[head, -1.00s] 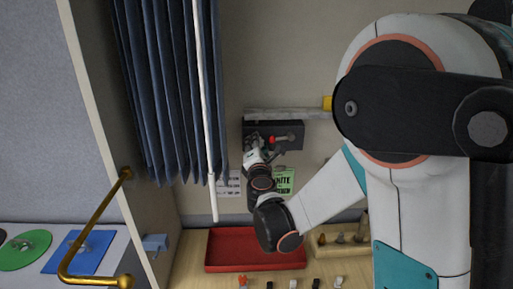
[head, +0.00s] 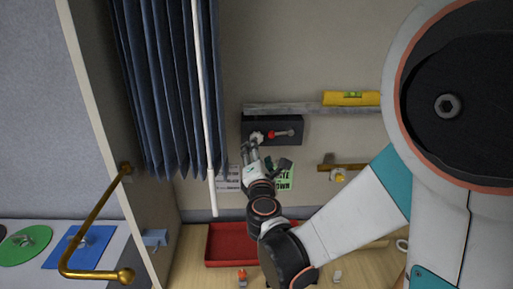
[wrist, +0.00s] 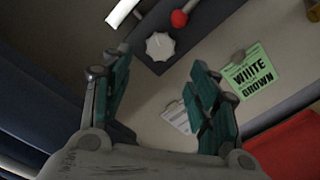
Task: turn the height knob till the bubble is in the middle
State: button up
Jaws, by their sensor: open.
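The pale, scalloped height knob (wrist: 159,45) is on a dark box (head: 291,125) on the wall. In the head view the knob (head: 257,137) shows just above my gripper (head: 251,153). In the wrist view my gripper (wrist: 160,62) is open, its green-padded fingers spread wide, with the knob beyond the tips and between them. Nothing is held. A yellow spirit level (head: 351,98) with a green vial lies on a grey rail (head: 285,109) above the box. The bubble is too small to make out.
A red-tipped lever (head: 284,133) sits right beside the knob. A green card (wrist: 252,77) and a white sheet (wrist: 175,117) hang below the box. A dark blue curtain (head: 165,90) and white rod (head: 203,110) are at left. A red tray (head: 226,245) lies below.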

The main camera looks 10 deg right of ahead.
jog(key=shift+s+a, duration=0.15)
jog(key=shift+s, duration=0.6)
jog(key=shift+s+a, duration=0.1)
jog(key=shift+s, duration=0.6)
jog(key=shift+d, duration=0.1)
dwell(0.4)
jog(key=s+d+f+m+g+h+b, duration=0.2)
jog(key=s+d+f+m+g+b, duration=0.4)
jog(key=s+d+f+m+b, duration=0.45)
jog(key=s+a+f+m+g+y+b, duration=0.2)
jog(key=s+a+f+m+b, duration=0.1)
jog(key=s+f+m, duration=0.3)
jog(key=s+a+f+m+g+y+b, duration=0.2)
jog(key=s+a+f+m+y+b, duration=0.1)
jog(key=s, duration=0.5)
notch_tip(320, 180, down, 3)
jog(key=a+m+b, duration=0.1)
jog(key=m, duration=0.1)
jog(key=shift+s+m+g, duration=0.3)
jog(key=shift+m, duration=0.05)
jog(key=shift+a+f, duration=0.1)
jog(key=shift+f, duration=0.05)
jog(key=shift+c, duration=0.3)
